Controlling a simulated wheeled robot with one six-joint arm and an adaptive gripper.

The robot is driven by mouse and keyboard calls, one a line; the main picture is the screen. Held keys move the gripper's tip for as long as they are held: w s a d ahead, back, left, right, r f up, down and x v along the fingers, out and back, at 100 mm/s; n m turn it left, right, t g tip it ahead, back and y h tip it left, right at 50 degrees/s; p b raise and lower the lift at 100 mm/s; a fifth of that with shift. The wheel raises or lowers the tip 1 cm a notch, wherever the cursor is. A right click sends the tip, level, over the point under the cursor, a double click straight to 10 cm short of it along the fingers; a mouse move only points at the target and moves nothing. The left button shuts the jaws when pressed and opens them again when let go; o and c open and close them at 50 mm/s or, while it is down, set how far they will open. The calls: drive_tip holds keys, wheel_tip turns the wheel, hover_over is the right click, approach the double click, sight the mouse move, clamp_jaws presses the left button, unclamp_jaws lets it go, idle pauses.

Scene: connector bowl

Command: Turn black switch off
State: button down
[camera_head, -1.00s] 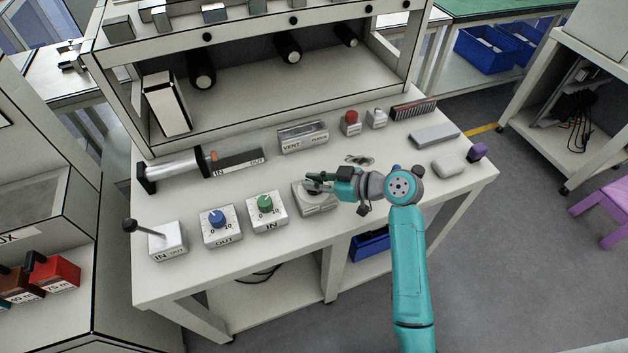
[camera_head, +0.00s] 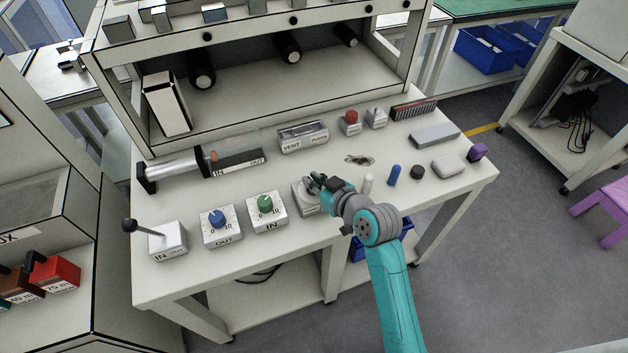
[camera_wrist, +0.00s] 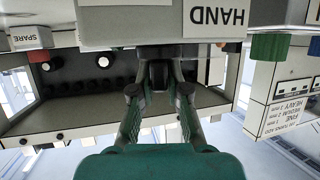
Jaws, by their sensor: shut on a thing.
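The black switch (camera_wrist: 158,76) shows only as a dark piece between the fingers in the wrist view. Its light grey box (camera_head: 303,205) stands near the front of the bench, right of the green-knob box. In the wrist view this box (camera_wrist: 160,24) is upside down at the top and bears the label HAND. My gripper (camera_head: 315,182) is over the box and hides most of the switch in the head view. In the wrist view my gripper (camera_wrist: 158,65) is shut on the switch. The switch's exact setting is hidden.
The green-knob IN box (camera_head: 266,212) and the blue-knob OUT box (camera_head: 220,228) stand close on the left. A white peg (camera_head: 368,184), a blue peg (camera_head: 394,175) and a black round piece (camera_head: 417,172) stand to the right. The VENT box (camera_head: 303,138) is behind.

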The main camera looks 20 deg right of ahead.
drive_tip(key=shift+m+h, duration=1.2)
drive_tip(key=shift+h, duration=0.2)
drive_tip(key=shift+m+h, duration=0.3)
drive_tip(key=shift+h, duration=0.1)
drive_tip(key=c, duration=1.2)
unclamp_jaws()
drive_tip(key=shift+o, duration=0.2)
drive_tip(key=v, duration=1.2)
drive_tip(key=shift+f, duration=0.2)
